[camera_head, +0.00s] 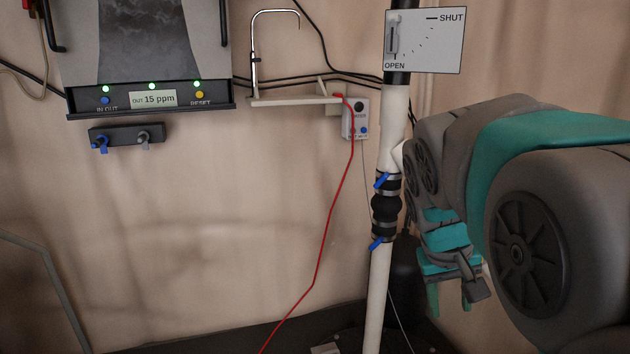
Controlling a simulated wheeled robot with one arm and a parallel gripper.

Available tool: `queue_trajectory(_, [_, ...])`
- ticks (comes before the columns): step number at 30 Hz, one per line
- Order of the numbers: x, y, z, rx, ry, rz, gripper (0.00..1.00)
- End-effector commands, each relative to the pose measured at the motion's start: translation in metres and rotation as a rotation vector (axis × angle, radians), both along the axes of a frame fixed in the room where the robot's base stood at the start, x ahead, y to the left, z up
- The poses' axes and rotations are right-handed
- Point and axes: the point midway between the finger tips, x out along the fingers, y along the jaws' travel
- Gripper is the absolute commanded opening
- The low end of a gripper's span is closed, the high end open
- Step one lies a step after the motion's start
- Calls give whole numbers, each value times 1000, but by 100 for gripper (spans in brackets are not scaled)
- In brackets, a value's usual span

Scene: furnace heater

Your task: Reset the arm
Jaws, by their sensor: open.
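My arm reaches in from the right edge, grey and teal, and covers the right part of the view. My gripper (451,297) hangs low at the end of it, with its teal fingers pointing down and apart. Nothing shows between the fingers. It is to the right of the white vertical pipe (378,290) and in front of a dark cylinder; I cannot tell how close it is to either. Part of the wrist is hidden by my own arm links.
The pipe carries a black coupling (386,207) with blue levers, below a SHUT/OPEN plate (424,40). A red cable (331,200) hangs down. The left-centre is open.

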Motion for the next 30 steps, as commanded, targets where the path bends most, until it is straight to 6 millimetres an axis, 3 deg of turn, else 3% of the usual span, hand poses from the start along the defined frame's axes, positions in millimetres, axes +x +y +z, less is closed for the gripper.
queue_trajectory(1, [-25, 5, -18, 31, 40, 2, 50])
queue_trajectory(9, [-148, 40, -102, 190, 240, 13, 50])
queue_trajectory(15, [-210, 61, -137, 265, 334, 19, 50])
queue_trajectory(20, [-228, 67, -146, 285, 360, 21, 50])
queue_trajectory(30, [-228, 67, -146, 286, 361, 20, 50])
